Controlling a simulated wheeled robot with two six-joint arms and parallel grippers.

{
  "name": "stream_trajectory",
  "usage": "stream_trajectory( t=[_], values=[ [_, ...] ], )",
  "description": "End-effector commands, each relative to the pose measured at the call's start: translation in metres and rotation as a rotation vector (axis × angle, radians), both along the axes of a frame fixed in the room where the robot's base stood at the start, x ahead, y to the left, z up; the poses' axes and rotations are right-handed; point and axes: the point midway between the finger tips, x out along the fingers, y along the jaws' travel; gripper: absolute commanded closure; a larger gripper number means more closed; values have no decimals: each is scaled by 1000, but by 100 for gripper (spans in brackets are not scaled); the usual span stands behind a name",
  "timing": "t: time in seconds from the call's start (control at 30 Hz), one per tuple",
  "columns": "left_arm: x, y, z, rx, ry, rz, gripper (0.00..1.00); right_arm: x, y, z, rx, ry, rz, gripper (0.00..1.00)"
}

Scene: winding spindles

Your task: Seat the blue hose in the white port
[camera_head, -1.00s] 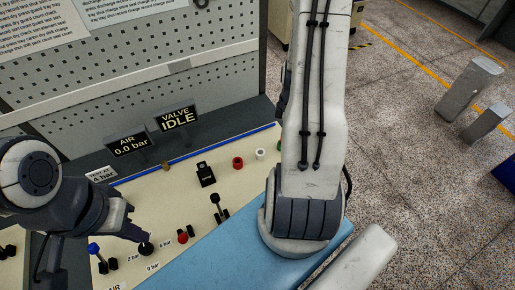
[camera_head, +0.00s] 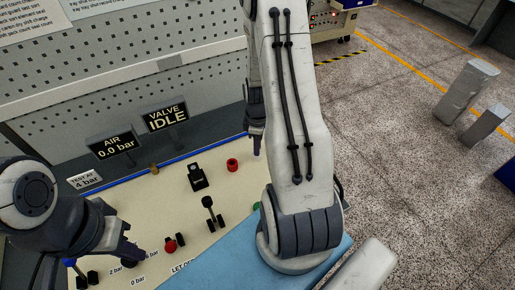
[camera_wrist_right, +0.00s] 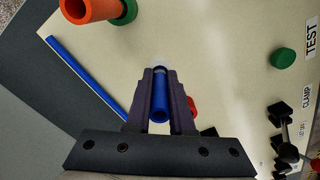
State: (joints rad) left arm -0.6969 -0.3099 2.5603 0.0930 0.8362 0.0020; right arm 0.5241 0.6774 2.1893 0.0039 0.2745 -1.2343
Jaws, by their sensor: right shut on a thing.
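The blue hose (camera_wrist_right: 159,108) is a short blue tube between the fingers of my right gripper (camera_wrist_right: 161,78), its open end facing the camera. A whitish bit at its far end may be the white port; I cannot tell whether the hose is in it. In the head view my right gripper (camera_head: 257,146) points down over the back of the panel, and the white port is hidden there. My left gripper (camera_head: 130,252) hangs low over the panel's front left; its finger gap is unclear.
A red port (camera_head: 232,165) and a black clamp (camera_head: 196,177) are on the cream panel, with levers in front. The wrist view shows an orange hose (camera_wrist_right: 92,10) by a green part, and a green cap (camera_wrist_right: 283,58). Signs read AIR 0.0 bar (camera_head: 114,146) and VALVE IDLE (camera_head: 166,115).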

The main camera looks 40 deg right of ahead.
Motion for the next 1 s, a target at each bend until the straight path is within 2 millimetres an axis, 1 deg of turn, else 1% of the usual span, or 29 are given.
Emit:
stream_trajectory(
  t=[0.1, 0.23, 0.27, 0.3, 0.33, 0.63, 0.73, 0.77, 0.87, 1.0],
  values=[
    [0, 0, 2, 0, 0, 0, 100, 0, 0, 2, -1, -1, 0, 100],
    [0, 0, -2, 0, 0, 0, 100, 0, 0, -3, 0, 0, 0, 100],
    [0, 0, -2, 0, 0, 0, 100, 0, 0, -3, 0, 0, 0, 76],
    [0, 0, -1, 0, 0, 0, 100, 0, 0, -2, 0, 0, 0, 60],
    [0, 0, -1, -1, -1, 0, 100, 0, 0, -2, 0, 0, 0, 49],
    [0, 0, 0, 0, 0, 0, 100, 0, 0, -1, 0, 0, 0, 49],
    [0, 0, 3, -1, -1, 0, 100, 0, 0, 4, -1, -1, 0, 49],
    [0, 0, 1, -1, -1, 0, 100, 1, -1, 5, -2, -3, 0, 49],
    [0, 0, -3, -1, -1, 0, 100, 1, -1, 18, -3, -5, 0, 49],
    [0, 0, -9, 0, 0, -1, 100, 2, -1, 46, -5, -8, 0, 49]
  ],
)
